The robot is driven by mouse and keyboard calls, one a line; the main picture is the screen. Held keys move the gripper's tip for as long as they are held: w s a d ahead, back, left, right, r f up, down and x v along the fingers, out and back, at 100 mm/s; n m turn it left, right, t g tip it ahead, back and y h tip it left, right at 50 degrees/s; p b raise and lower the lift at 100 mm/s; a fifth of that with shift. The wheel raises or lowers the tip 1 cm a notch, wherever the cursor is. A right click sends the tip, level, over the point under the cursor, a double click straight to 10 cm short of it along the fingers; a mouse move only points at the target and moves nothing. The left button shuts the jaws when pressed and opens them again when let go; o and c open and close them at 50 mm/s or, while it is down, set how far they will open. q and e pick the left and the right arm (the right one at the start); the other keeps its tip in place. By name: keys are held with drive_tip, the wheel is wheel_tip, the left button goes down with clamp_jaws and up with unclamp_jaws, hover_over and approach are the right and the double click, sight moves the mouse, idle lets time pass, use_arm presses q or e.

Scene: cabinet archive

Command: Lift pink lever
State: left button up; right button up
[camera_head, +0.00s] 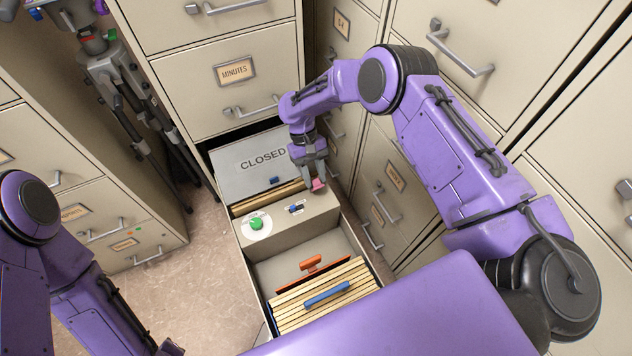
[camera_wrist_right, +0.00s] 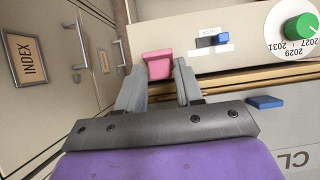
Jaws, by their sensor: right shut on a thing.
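The pink lever (camera_head: 318,185) is a small block at the right end of the panel (camera_head: 318,221) that crosses the open drawer. In the right wrist view the pink lever (camera_wrist_right: 157,65) sits between the tips of my right gripper (camera_wrist_right: 158,84). My right gripper (camera_head: 314,178) points down and is shut on the lever, which partly hides behind the fingers in the head view. My left arm shows at the left edge, but its gripper is not in view.
The panel also carries a green dial (camera_head: 256,224) and a blue slider (camera_head: 295,209). Behind it is a grey plate marked CLOSED (camera_head: 250,163). In front, the drawer holds folders (camera_head: 318,296), an orange handle (camera_head: 311,266) and a blue handle (camera_head: 327,294). Cabinets stand close on the right.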

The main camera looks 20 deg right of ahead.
drive_tip(key=shift+w+f+g+b, duration=0.25)
drive_tip(key=shift+g+b, duration=0.25)
drive_tip(key=shift+b, duration=0.2)
drive_tip(key=shift+r, duration=0.15)
clamp_jaws()
use_arm(q)
wheel_tip(320, 180, down, 2)
drive_tip(key=shift+f, duration=0.2)
use_arm(e)
drive_tip(key=o, duration=0.9)
unclamp_jaws()
drive_tip(key=b+v, duration=0.1)
drive_tip(key=v, duration=0.8)
drive_tip(key=shift+w+r, duration=0.2)
drive_tip(key=shift+w, duration=0.2)
use_arm(q)
drive_tip(key=shift+f, duration=0.55)
use_arm(e)
drive_tip(key=shift+w+r, duration=0.2)
drive_tip(key=shift+r, duration=0.15)
